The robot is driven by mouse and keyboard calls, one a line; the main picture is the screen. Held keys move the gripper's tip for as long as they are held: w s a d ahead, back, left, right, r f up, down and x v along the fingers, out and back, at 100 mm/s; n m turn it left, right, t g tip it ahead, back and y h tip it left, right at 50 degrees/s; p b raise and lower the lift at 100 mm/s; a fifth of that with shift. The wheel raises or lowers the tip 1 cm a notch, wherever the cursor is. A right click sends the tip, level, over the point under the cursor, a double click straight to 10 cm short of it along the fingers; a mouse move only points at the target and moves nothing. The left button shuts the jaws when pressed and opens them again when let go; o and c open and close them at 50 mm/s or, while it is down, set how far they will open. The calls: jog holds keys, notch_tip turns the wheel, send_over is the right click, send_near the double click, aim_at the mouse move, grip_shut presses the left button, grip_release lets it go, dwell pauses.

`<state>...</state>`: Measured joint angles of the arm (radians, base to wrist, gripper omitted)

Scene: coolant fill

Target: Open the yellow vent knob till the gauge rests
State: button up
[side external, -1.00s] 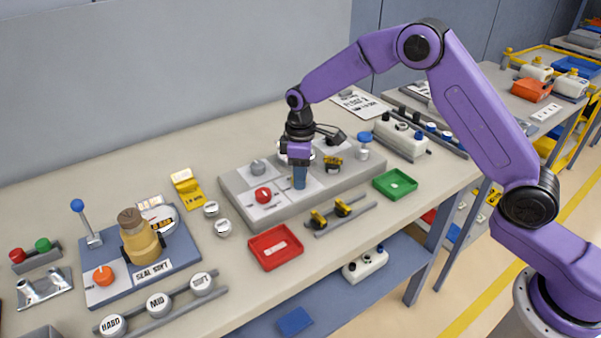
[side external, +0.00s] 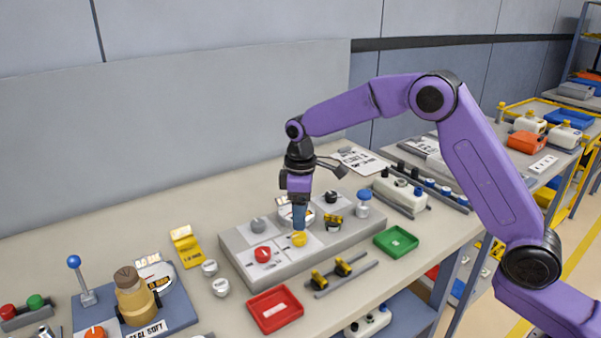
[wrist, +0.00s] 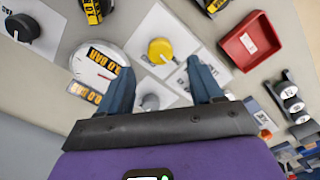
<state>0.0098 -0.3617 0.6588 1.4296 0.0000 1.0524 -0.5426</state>
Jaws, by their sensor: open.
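The yellow vent knob (side external: 299,239) sits on a white plate on the grey panel block (side external: 246,252), just below my fingertips. In the wrist view the yellow knob (wrist: 160,51) lies beyond and between my two blue fingers. My gripper (side external: 300,224) is open and points down above the knob, with a small gap. In the wrist view my gripper (wrist: 161,72) has its fingers spread and nothing between them. The round white gauge (wrist: 96,70) with "0.0 BAR" labels is left of the knob there; its needle is too small to read. My gripper partly hides the gauge in the side view.
A red knob (side external: 262,254), a grey knob (side external: 258,225) and a black knob (side external: 331,197) share the panel. A red tray (side external: 274,309) and a green tray (side external: 396,240) stand in front of it. A blue-capped bottle (side external: 363,203) stands at its right.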

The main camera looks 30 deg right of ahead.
aim_at(300, 235)
notch_tip(300, 235, up, 11)
dwell(0.3)
dwell(0.4)
jog(key=s+d+f+n, duration=0.1)
jog(key=s+d, duration=0.1)
jog(key=s, duration=1.2)
jog(key=s+d+f+n, duration=0.1)
jog(key=s+f, duration=0.1)
jog(key=s, duration=1.3)
jog(key=s+d+f, duration=0.3)
jog(key=s+d, duration=0.4)
jog(key=s, duration=0.3)
jog(key=shift+f, duration=0.25)
